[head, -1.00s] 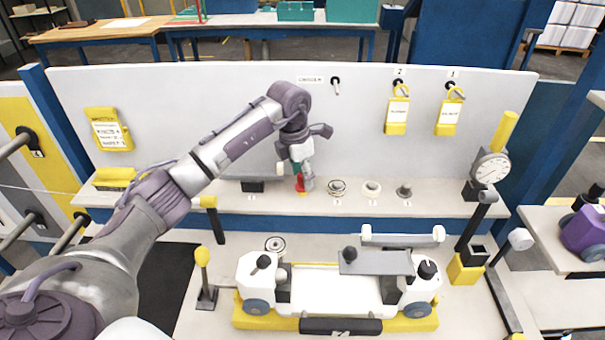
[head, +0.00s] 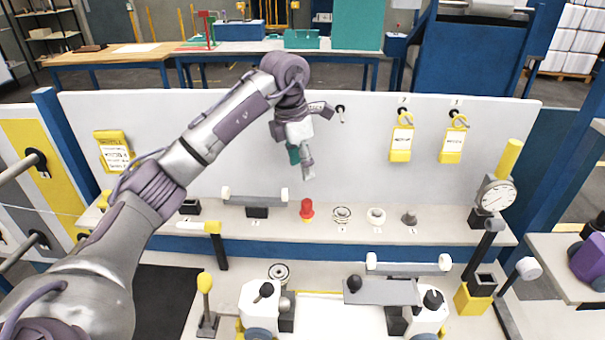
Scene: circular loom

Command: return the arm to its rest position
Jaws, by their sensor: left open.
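My left arm comes in from the left of the head view. Its gripper (head: 306,170) is open and empty, hanging in front of the white back panel (head: 230,140), above the shelf. A red knob-like piece (head: 307,209) stands on the shelf below the gripper, apart from it. My right gripper is not in view.
The shelf (head: 465,229) also holds a grey bar on a black stand (head: 257,199), two ring parts (head: 342,214) and a dark cone (head: 409,218). A dial gauge (head: 494,196) stands at right. A white fixture (head: 263,312) sits below. Yellow tags (head: 401,142) hang on the panel.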

